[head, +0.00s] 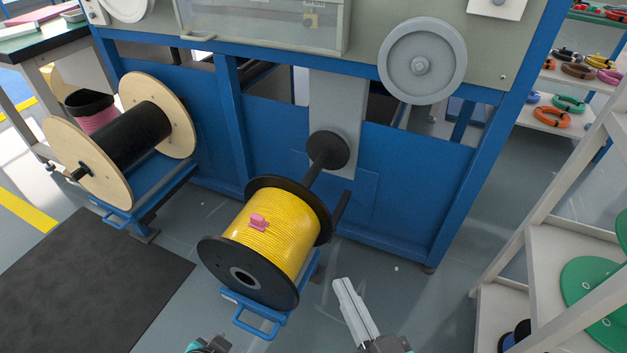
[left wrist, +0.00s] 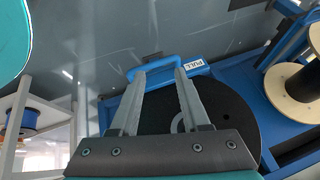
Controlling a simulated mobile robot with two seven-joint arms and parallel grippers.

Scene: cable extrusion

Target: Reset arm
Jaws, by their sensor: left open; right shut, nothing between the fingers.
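My right gripper (head: 345,284) has its pale fingers pressed together, empty, at the lower middle of the head view, right of the yellow cable spool (head: 270,230). Of my left arm only a dark and teal part shows at the bottom edge of the head view. In the left wrist view my left gripper (left wrist: 160,74) is open, its two grey fingers apart with nothing between them. Behind the fingers are a black spool flange (left wrist: 237,105) and a blue pull handle (left wrist: 150,66). The yellow spool has black flanges and a pink clip (head: 259,221) on its windings.
A blue machine frame (head: 420,170) stands behind the spool. A wooden-flanged spool (head: 88,165) of black cable stands at left. A white shelf (head: 540,225) is at right. A dark mat (head: 95,285) lies at lower left. Grey floor is clear around my right gripper.

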